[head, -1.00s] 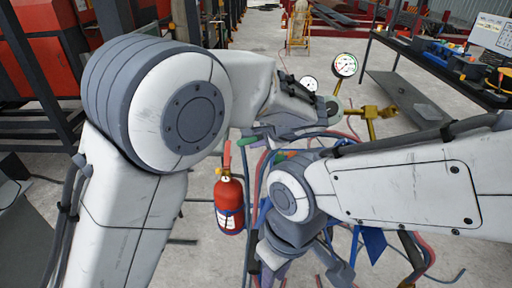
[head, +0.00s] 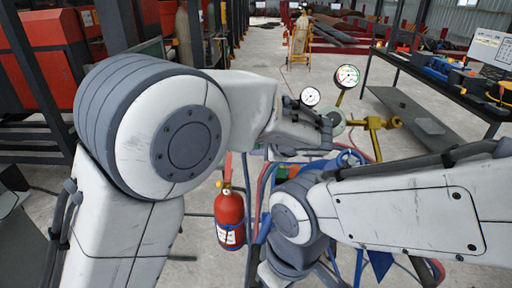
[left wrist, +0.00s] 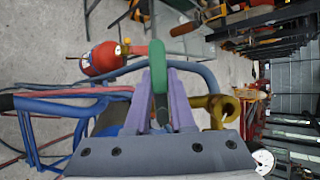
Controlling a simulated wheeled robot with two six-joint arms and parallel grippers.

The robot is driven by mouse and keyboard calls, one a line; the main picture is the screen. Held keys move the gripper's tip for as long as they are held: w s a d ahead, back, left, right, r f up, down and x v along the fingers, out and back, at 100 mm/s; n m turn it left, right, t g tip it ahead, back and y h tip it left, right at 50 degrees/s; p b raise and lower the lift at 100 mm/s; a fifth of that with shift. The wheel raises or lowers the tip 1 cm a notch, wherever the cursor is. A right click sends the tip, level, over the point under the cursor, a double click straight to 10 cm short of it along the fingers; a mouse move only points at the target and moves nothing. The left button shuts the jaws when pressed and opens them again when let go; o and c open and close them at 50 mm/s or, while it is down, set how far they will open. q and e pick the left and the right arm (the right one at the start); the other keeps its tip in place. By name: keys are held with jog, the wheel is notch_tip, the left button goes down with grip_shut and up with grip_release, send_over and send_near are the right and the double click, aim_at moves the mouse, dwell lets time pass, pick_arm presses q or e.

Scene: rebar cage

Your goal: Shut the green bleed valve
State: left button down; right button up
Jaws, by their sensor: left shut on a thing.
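The green bleed valve's handle (left wrist: 160,78) stands between the two purple-grey fingers of my left gripper (left wrist: 159,98) in the left wrist view. The left gripper is shut on this handle. A brass fitting (left wrist: 222,107) is just to the right of the fingers. In the head view my left wrist and arm largely hide the handle and the left fingertips. My right gripper (head: 300,272) is low at the bottom centre of the head view, mostly behind its own wrist; its fingers are not clear.
A red fire extinguisher (head: 229,214) stands left of the blue frame. Two round gauges, a larger one (head: 347,76) and a smaller one (head: 310,96), rise above brass pipework (head: 374,125). Red and blue hoses run around the frame. A tool bench (head: 440,85) is at the right.

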pick_arm(q)
jog(key=c, duration=0.8)
grip_release()
jog(key=shift+d, duration=0.1)
jog(key=shift+o, duration=0.2)
jog(key=shift+s, duration=0.1)
jog(key=b+v, duration=0.1)
jog(key=v, duration=0.9)
jog(key=shift+r+b, duration=0.2)
jog(key=shift+b, duration=0.15)
jog(key=shift+d, duration=0.1)
jog(key=s+a+f+n+g+h, duration=0.2)
jog(key=s+a+f+n+g, duration=0.1)
jog(key=s, duration=0.5)
jog(key=s+a+f+n+g+h, duration=0.2)
jog(key=s+a+f+n+g, duration=0.1)
jog(key=s+a+f, duration=0.2)
jog(key=s+a+f+n+g+h, duration=0.2)
jog(key=s+f, duration=0.5)
jog(key=s, duration=0.6)
jog(key=shift+a+f+n+g, duration=0.3)
jog(key=shift+a+n+g, duration=0.3)
jog(key=shift+a+g, duration=0.35)
